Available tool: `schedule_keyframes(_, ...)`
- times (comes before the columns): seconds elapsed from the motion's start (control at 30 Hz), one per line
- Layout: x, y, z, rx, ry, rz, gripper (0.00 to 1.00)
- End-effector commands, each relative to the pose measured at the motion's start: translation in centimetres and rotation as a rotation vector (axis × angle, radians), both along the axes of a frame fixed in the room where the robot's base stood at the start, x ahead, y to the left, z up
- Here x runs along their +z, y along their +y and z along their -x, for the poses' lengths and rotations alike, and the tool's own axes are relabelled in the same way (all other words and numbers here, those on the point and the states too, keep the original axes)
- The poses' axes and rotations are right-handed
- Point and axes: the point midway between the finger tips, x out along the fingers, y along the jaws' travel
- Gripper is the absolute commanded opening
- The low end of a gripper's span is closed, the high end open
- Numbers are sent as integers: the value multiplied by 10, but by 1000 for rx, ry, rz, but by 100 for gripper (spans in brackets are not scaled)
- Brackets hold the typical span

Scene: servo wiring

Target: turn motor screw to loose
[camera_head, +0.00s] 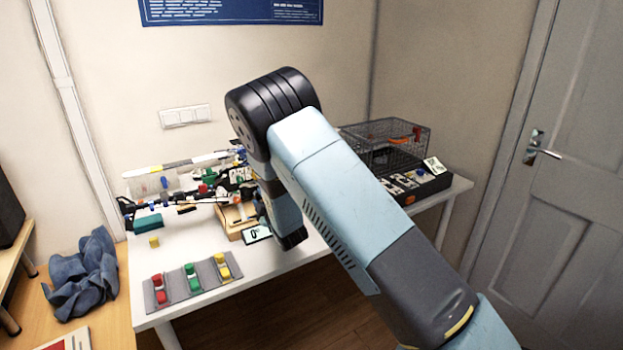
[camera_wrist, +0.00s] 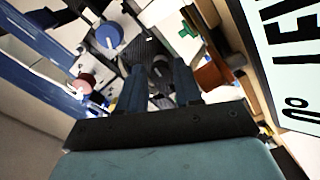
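The motor assembly (camera_head: 190,200) shows as a dark cluttered rig with coloured parts at the back left of the white table. In the wrist view a blue round knob (camera_wrist: 109,36) and a reddish-brown round knob (camera_wrist: 84,83) sit on it. A dark rounded part (camera_wrist: 160,72) shows between my finger ends; I cannot tell whether it is the motor screw. My gripper (camera_wrist: 159,80) has its two fingers apart, with a gap on either side of that part. Contact cannot be made out. In the head view my arm hides the fingertips.
A white card with black letters (camera_wrist: 285,60) is close at the right of the wrist view. A grey strip with red, green and yellow pieces (camera_head: 190,281) lies at the table's front. A wire basket (camera_head: 390,145) stands at the right. The front middle of the table is clear.

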Motion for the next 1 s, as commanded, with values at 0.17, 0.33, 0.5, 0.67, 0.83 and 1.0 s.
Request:
schedule_keyframes(0.17, -4, 2, 3, 5, 96, -138, 50)
schedule_keyframes(0.33, -3, 3, 3, 5, 183, -278, 50)
schedule_keyframes(0.5, -2, 2, 2, 4, 267, -417, 50)
schedule_keyframes(0.67, -1, 1, 1, 3, 342, -543, 50)
schedule_keyframes(0.83, 0, 1, 1, 2, 421, -673, 50)
schedule_keyframes(1.0, 0, 0, 0, 3, 500, -801, 50)
